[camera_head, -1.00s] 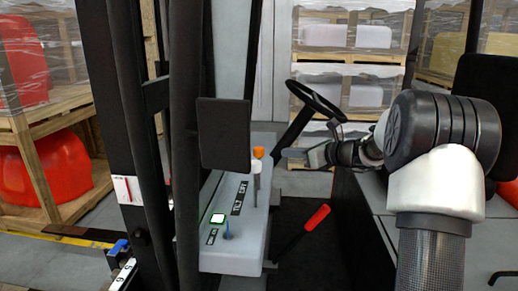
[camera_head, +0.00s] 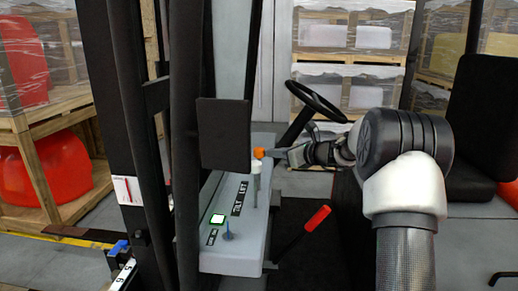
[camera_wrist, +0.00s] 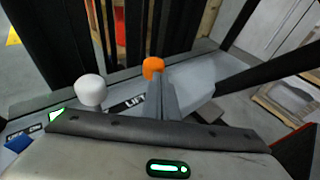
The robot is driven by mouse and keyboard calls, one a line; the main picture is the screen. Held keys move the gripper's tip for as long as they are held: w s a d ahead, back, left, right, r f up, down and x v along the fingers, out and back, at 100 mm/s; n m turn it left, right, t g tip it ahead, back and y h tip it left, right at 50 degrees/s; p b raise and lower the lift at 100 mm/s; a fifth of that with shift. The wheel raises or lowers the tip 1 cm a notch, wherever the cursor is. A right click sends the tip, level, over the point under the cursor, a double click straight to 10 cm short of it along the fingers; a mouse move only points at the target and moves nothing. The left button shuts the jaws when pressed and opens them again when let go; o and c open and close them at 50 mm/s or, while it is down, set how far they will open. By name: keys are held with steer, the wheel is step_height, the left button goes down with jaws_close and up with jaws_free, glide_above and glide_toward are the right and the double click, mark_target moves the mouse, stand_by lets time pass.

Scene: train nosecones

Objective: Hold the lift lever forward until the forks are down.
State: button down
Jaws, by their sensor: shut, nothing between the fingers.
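An orange-knobbed lever (camera_head: 258,152) stands at the far end of the grey console (camera_head: 235,255). A white-knobbed lever (camera_head: 256,168) stands nearer, in front of it. In the wrist view a partly hidden label beginning "LI" lies between the white knob (camera_wrist: 90,90) and the orange knob (camera_wrist: 153,66). My gripper (camera_head: 282,154) is shut and empty, its fingertips right beside the orange knob. In the wrist view the fingers (camera_wrist: 161,95) reach up to that knob; contact cannot be told for sure. The forks cannot be made out.
The black steering wheel (camera_head: 317,100) is just behind my gripper. A red-handled lever (camera_head: 316,219) stands right of the console. A dark mast post and a black panel (camera_head: 223,134) block the left. A blue pointer (camera_head: 117,248) sits by a numbered scale at lower left.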

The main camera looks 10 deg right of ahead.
steer(key=shift+w+a+f, duration=0.2)
steer(key=shift+w+a, duration=0.15)
steer(key=shift+w, duration=0.15)
steer(key=shift+a, duration=0.15)
steer(key=shift+w+a, duration=0.2)
steer(key=shift+a, duration=0.55)
steer(key=shift+w+a, duration=0.2)
steer(key=shift+a, duration=0.5)
stand_by(4.2)
steer(key=p, duration=0.1)
glide_toward(261, 152)
steer(key=d, duration=0.5)
steer(key=shift+s+d+f, duration=0.1)
steer(key=shift+s+f, duration=0.15)
steer(key=shift+s, duration=0.05)
stand_by(0.4)
